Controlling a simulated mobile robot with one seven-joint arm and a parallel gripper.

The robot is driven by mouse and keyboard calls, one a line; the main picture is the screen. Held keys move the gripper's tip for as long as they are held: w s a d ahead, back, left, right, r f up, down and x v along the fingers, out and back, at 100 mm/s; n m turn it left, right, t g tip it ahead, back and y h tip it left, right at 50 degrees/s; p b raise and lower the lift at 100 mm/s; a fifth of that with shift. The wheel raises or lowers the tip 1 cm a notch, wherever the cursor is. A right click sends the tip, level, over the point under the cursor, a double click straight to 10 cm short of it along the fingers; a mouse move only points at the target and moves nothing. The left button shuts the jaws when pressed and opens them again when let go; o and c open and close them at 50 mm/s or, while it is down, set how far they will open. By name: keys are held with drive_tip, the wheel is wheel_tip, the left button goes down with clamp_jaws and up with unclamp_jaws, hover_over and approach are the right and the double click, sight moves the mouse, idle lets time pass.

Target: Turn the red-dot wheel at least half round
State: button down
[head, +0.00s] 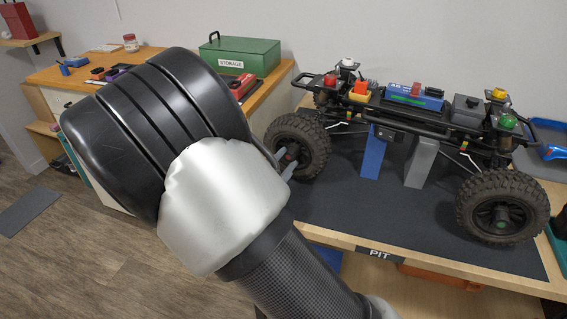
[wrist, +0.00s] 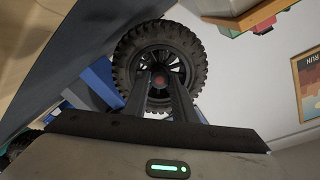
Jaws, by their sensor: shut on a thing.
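The red-dot wheel (head: 312,143) is the black knobby tyre at the left front of the crawler, partly covered by my gripper and arm in the head view. In the wrist view the wheel (wrist: 160,31) faces me, with dark spokes and a dull red hub (wrist: 159,81) at its middle. My gripper (head: 286,162) reaches the wheel's face. Its two dark fingers (wrist: 159,86) stand on either side of the hub and are shut on it. The exact contact at the fingertips is too dark to see.
The crawler's chassis (head: 440,118) rests on a blue stand (head: 373,155) and a grey stand (head: 420,163) on a dark mat (head: 350,210). Another wheel (head: 503,207) with a green hub is at right. A green storage box (head: 240,55) stands on the bench behind.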

drive_tip(key=c, duration=1.5)
unclamp_jaws()
drive_tip(key=shift+o, duration=0.2)
drive_tip(key=shift+s, duration=0.1)
drive_tip(key=p+v, duration=0.3)
drive_tip(key=v, duration=1.4)
drive_tip(key=shift+a, duration=0.15)
